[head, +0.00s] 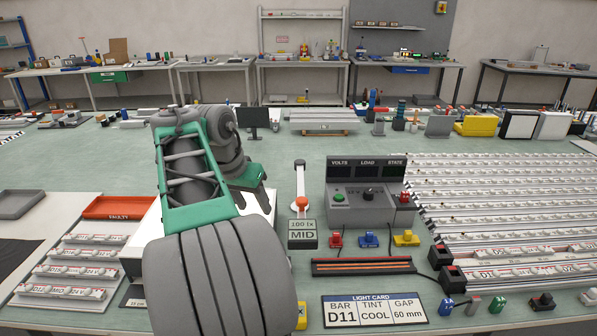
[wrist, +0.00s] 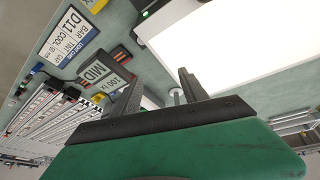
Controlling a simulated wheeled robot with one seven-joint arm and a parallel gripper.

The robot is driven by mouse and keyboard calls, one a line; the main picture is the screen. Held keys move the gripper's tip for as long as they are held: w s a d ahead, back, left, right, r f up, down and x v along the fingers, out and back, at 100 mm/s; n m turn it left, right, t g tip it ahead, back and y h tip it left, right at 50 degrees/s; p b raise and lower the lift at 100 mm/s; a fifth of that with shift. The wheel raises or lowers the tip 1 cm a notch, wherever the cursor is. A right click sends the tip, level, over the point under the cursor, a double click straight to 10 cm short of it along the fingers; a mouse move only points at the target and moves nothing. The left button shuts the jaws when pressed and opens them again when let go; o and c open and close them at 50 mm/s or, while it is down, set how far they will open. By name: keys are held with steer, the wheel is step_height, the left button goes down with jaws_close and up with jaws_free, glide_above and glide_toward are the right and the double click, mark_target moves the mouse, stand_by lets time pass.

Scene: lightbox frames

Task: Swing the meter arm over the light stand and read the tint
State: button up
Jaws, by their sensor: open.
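The meter arm (head: 299,180) is a slim white bar with an orange knob near its front end, behind the display reading "100 lx MID" (head: 302,235). That display also shows in the wrist view (wrist: 102,75). A broad white panel, perhaps the light stand (head: 260,205), is partly hidden behind my arm; a large white surface fills the upper right of the wrist view (wrist: 235,35). My gripper (head: 254,194) is open above the panel, left of the meter arm. In the wrist view my gripper (wrist: 160,88) has nothing held between its fingers.
The light card (head: 373,311) reads bar D11, tint COOL, gap 60 mm. A grey console (head: 367,190) stands right of the meter arm. Red, blue and yellow clips (head: 369,240) sit before it. Racks of bars (head: 500,205) fill the right; a red tray (head: 118,207) is at left.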

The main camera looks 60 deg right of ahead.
mark_target(301, 199)
steer(key=s+d+r+m+g+p, duration=0.1)
steer(key=s+d+r+m, duration=0.4)
steer(key=s+d, duration=0.2)
steer(key=b+x, duration=0.3)
steer(key=x, duration=0.4)
steer(key=shift+w+d+f, duration=0.1)
steer(key=shift+d+f, duration=0.1)
jaws_close()
steer(key=shift+r, duration=0.1)
stand_by(0.6)
